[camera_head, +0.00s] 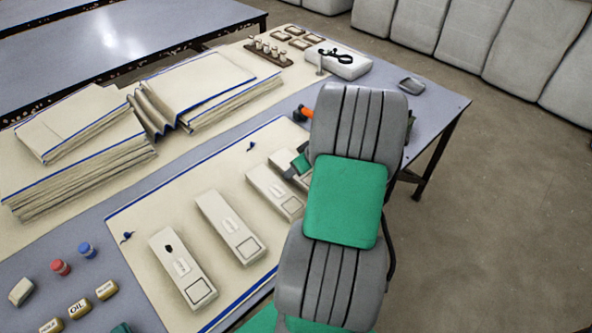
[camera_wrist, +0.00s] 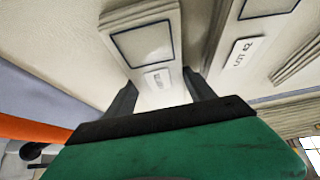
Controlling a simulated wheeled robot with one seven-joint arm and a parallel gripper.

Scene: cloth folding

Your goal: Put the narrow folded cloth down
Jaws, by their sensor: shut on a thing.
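A narrow folded cream cloth (camera_wrist: 150,45) with a dark-outlined square and a small label lies between the two dark fingers of my gripper (camera_wrist: 162,98) in the wrist view. My gripper is shut on it. In the head view the held cloth (camera_head: 268,187) is at the far right of a row of similar cloths, partly hidden by my arm. My gripper (camera_head: 291,175) is at its upper right side. The cloth is at or close above the cream mat (camera_head: 140,228); I cannot tell whether it touches.
Large folded cloth stacks (camera_head: 85,165) stand at upper left. Small bottles and blocks (camera_head: 78,308) are at lower left. An orange-handled tool (camera_head: 304,112) lies behind my gripper.

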